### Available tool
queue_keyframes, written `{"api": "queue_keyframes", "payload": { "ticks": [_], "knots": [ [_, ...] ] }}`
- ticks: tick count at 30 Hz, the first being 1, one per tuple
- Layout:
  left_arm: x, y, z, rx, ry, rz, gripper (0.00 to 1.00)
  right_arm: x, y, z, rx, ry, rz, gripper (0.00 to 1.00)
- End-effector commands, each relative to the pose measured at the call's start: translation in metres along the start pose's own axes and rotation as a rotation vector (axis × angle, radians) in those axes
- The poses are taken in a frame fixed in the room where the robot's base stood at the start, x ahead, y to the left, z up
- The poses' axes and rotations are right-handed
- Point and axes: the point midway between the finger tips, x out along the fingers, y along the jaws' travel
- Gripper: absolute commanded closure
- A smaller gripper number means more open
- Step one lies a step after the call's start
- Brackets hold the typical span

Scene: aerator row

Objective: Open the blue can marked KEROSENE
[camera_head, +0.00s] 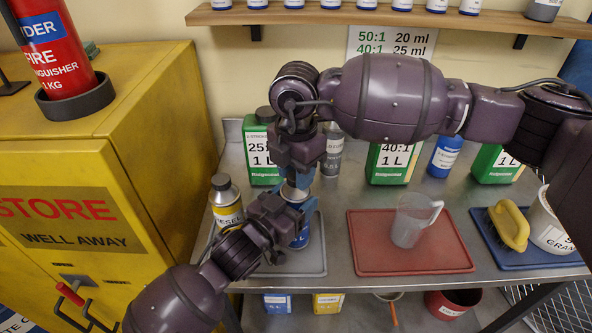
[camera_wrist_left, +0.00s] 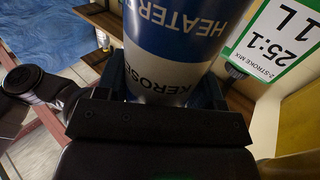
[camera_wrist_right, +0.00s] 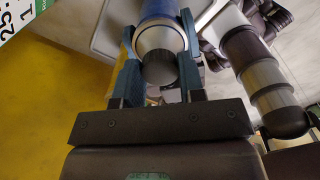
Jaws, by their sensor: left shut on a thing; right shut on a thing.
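The blue and silver can marked KEROSENE (camera_head: 301,238) stands upright over the grey mat (camera_head: 318,262), partly hidden by my grippers. In the left wrist view its lettering, HEATER and KEROSENE, appears upside down on the can body (camera_wrist_left: 178,45). My left gripper (camera_head: 298,206) is shut on the can body from the near left side. My right gripper (camera_head: 299,180) points down from above and is shut at the can's top. The right wrist view shows the dark cap (camera_wrist_right: 160,69) between its fingers, above the silver shoulder. The head view hides the cap.
A yellow DIESEL can (camera_head: 226,203) stands just left of my left gripper. A green 25:1 can (camera_head: 259,155) and a grey bottle (camera_head: 332,152) stand behind. A clear jug (camera_head: 412,220) stands on the red mat (camera_head: 365,250) to the right. A yellow cabinet (camera_head: 120,130) bounds the left.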

Motion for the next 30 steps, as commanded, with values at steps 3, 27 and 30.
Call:
{"api": "queue_keyframes", "payload": {
  "ticks": [3,27,30],
  "knots": [
    [0.0,0.0,0.0002,0.0,0.0,0.0,1.0,-0.0003,0.0001,0.0,-0.084,0.0,0.0,0.92],
    [0.0,0.0,0.0002,0.0,-0.001,0.0,1.0,-0.0012,0.0003,0.0001,-1.236,-0.001,0.0,0.92],
    [0.0,0.0,0.0002,0.0,-0.001,0.0,1.0,-0.0012,0.0003,0.0002,-1.381,-0.001,-0.001,0.92]
  ]
}}
